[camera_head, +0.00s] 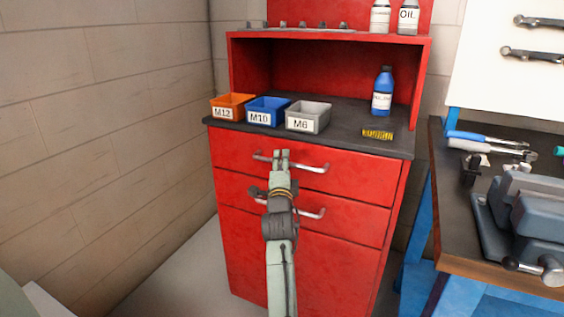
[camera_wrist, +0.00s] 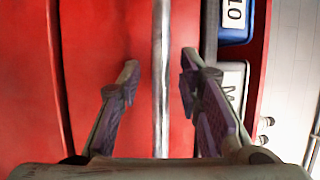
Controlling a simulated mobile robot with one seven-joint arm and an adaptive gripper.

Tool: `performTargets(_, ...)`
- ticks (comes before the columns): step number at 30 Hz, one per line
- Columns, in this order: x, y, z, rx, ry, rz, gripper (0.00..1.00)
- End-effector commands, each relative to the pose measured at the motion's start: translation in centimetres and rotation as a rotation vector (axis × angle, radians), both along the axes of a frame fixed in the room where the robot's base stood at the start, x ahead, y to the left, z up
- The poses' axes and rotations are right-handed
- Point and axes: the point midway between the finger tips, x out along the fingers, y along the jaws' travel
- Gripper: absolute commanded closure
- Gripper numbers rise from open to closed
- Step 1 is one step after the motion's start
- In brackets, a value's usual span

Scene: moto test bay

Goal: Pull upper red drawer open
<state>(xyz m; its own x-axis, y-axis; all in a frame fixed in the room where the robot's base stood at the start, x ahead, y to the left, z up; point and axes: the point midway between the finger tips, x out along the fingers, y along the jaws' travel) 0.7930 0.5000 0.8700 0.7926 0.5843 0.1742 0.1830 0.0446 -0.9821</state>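The upper red drawer (camera_head: 355,176) is closed in the red cabinet, just under the dark top. Its bar handle (camera_head: 313,168) is silver and horizontal; my gripper hides part of its middle. My gripper (camera_head: 281,155) is at the handle in the head view. In the wrist view my gripper (camera_wrist: 158,85) is open, with one finger on each side of the handle bar (camera_wrist: 162,40). A gap shows between the bar and each finger. Whether the fingertips reach past the bar is hard to tell.
An orange bin (camera_head: 231,100), a blue bin (camera_head: 266,105), a grey bin (camera_head: 310,110) and a blue bottle (camera_head: 382,92) stand on the cabinet top. A workbench (camera_head: 445,245) with a vise stands at right.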

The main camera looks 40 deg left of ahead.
Motion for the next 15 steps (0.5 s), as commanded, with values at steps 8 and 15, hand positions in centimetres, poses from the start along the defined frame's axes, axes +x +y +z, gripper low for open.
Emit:
performTargets(8, 0.06, 0.04, 0.05, 0.001, -0.001, 0.0, 0.69)
performTargets(15, 0.06, 0.03, 0.04, 0.001, -0.001, 0.0, 0.85)
